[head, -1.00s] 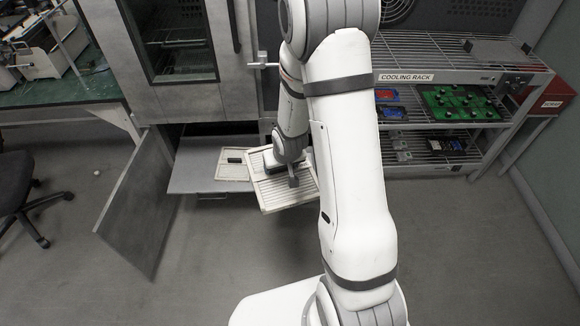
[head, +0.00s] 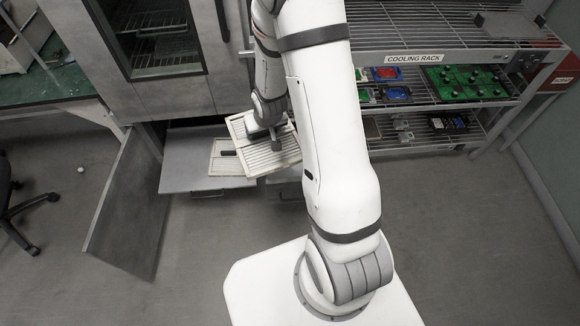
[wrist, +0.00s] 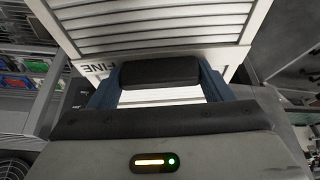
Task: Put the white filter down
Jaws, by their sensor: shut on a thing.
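My gripper (head: 274,138) is shut on the dark handle of a white slatted filter (head: 281,160). In the wrist view the handle (wrist: 160,71) sits between the two fingers, and the filter (wrist: 160,22) has "FINE" printed on its frame. The held filter is tilted and appears beside and partly over the right end of a grey pulled-out shelf (head: 184,174); I cannot tell whether it touches anything. My arm hides part of it. A second pale filter (head: 225,168) with a dark handle lies on that shelf.
An open cabinet door (head: 127,215) stands left of the shelf. The oven-like cabinet (head: 165,95) rises above it. A cooling rack (head: 440,60) with circuit boards stands at the right. A chair (head: 15,200) is at far left. The front floor is clear.

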